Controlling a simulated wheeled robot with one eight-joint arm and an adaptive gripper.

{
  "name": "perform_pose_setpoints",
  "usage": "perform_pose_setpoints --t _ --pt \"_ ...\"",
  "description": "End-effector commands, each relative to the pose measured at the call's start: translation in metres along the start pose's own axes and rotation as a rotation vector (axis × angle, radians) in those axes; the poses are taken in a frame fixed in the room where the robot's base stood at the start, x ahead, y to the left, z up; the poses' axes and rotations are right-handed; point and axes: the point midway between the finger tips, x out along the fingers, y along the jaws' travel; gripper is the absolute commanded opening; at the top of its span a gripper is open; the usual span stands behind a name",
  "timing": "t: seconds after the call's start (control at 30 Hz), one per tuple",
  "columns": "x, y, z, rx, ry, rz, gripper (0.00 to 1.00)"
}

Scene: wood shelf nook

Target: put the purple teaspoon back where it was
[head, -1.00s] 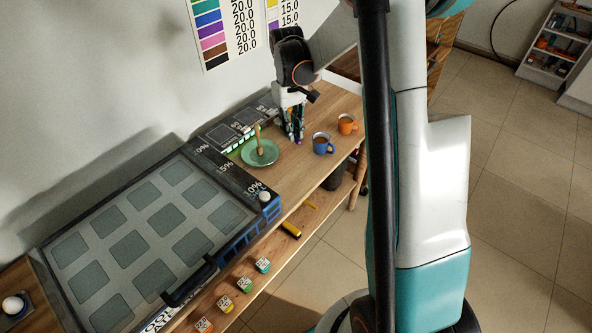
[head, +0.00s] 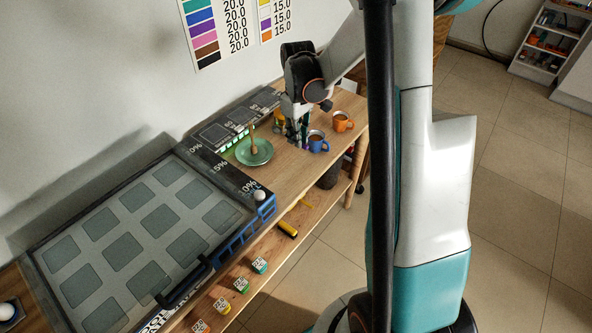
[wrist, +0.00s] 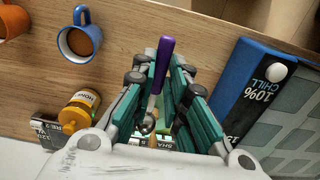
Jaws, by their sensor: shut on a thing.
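The purple teaspoon (wrist: 166,60) is between the fingers of my gripper (wrist: 164,80) in the wrist view, its purple handle pointing to the top and its metal bowl toward the palm. My gripper is shut on it. In the head view my gripper (head: 298,133) points down over the wood top, just left of the blue mug (head: 318,144); the spoon is hard to make out there. The blue mug (wrist: 80,38) with brown drink stands upright at upper left in the wrist view, apart from the fingers.
A green saucer (head: 265,157) bearing a wooden-coloured utensil (head: 254,142) lies left of my gripper. An orange mug (head: 342,122) stands right of the blue one. A honey jar (wrist: 83,107) stands near the wall side. A blue-edged chill panel (wrist: 240,75) lies at right in the wrist view.

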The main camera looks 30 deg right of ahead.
Motion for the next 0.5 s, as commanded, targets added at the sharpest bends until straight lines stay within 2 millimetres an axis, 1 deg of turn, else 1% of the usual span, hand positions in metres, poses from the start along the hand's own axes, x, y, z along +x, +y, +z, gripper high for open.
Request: perform_pose_setpoints --t 0.03,0.2,0.3,0.4,0.5 --pt "0.017 0.000 0.000 0.000 0.000 0.000 0.00" --pt "0.059 0.000 0.000 0.000 0.000 0.000 0.00" --pt "0.079 0.000 0.000 0.000 0.000 0.000 0.00" --pt "0.093 0.000 0.000 0.001 0.000 0.000 0.00" --pt "0.100 0.000 0.000 0.001 0.000 0.000 0.00"
